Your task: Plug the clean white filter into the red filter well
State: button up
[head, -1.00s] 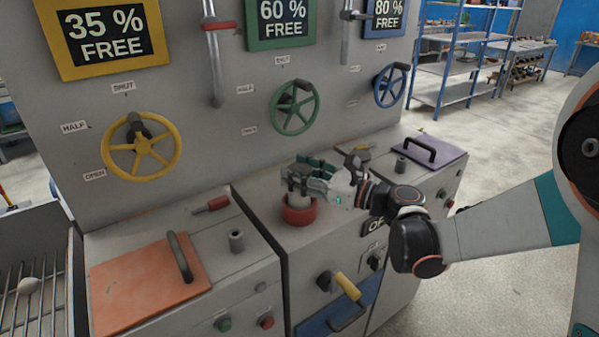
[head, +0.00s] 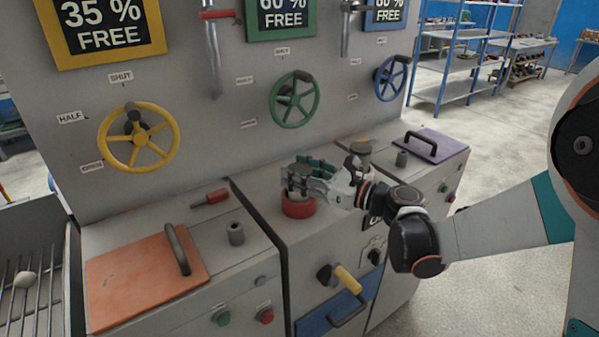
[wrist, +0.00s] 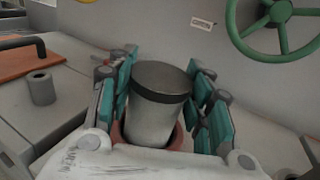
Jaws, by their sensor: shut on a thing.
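My gripper (head: 308,178) is shut on a pale cylindrical filter (wrist: 152,118) with a dark grey cap. The teal-padded fingers sit on both sides of the filter in the wrist view. The red filter well (head: 299,206) is a round red collar on the middle cabinet's top, directly under the gripper. Its rim also shows around the filter's lower part in the wrist view (wrist: 118,138). The filter stands roughly upright, with its lower end inside or at the collar. Its bottom is hidden, so I cannot tell how deep it sits.
A red-handled tool (head: 210,198), a short grey post (head: 235,233) and an orange lid (head: 140,278) are on the left cabinet. A green handwheel (head: 295,100) is on the panel behind. A purple lid (head: 436,147) lies at right. A yellow-handled lever (head: 347,279) sticks out in front.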

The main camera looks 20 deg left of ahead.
jog(key=shift+f, duration=0.25)
jog(key=o, duration=1.2)
jog(key=v, duration=1.2)
